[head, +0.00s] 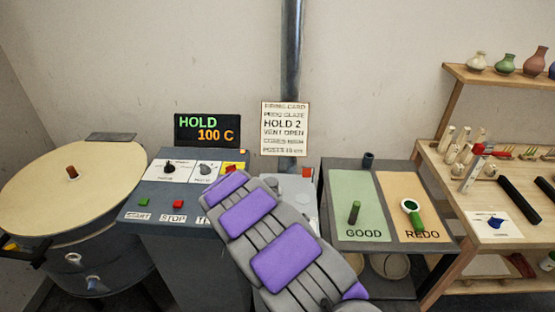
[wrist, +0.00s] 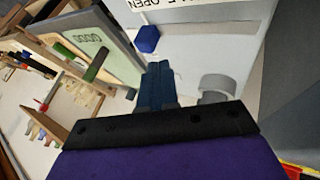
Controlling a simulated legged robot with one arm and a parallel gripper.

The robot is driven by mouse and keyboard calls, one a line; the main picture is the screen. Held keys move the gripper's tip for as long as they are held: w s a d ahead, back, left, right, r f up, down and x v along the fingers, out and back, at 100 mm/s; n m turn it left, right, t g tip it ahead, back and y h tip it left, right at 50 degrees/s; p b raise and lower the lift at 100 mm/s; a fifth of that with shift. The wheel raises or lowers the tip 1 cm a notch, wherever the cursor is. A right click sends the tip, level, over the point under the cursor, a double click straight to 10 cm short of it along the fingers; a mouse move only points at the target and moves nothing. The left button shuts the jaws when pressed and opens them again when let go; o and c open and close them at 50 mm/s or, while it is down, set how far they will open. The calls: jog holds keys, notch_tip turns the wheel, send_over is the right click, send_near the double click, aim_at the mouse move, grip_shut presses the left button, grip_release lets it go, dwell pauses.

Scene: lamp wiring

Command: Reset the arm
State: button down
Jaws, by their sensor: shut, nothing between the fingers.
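My arm (head: 285,255), grey with purple pads, reaches up from the bottom of the head view over the right part of the control panel. My gripper (wrist: 158,85) shows in the wrist view as two dark blue fingers side by side, shut with nothing between them. In the head view my fingertips are hidden or too small to make out. In the wrist view the fingers are in front of a pale grey surface, with a grey round knob or cap (wrist: 217,88) to their right. I cannot tell whether they touch anything.
The control panel (head: 150,203) has buttons and dials below a "HOLD 100 C" display (head: 207,130). A round kiln (head: 70,185) stands left. A card (head: 285,129) hangs before a pipe. GOOD (head: 362,225) and REDO (head: 410,225) pads and a wooden shelf (head: 440,165) are right.

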jog(key=s+d+r+m+g, duration=0.1)
jog(key=s+d+r+g, duration=0.3)
jog(key=s+d+r, duration=1.3)
jog(key=s+r+n+g+y, duration=0.1)
jog(key=s+y, duration=0.2)
jog(key=s, duration=1)
jog(key=s+a+r+n+g+y, duration=0.1)
jog(key=s+y, duration=0.2)
jog(key=s, duration=1.1)
jog(key=shift+a+r+n, duration=0.2)
jog(key=shift+n, duration=0.2)
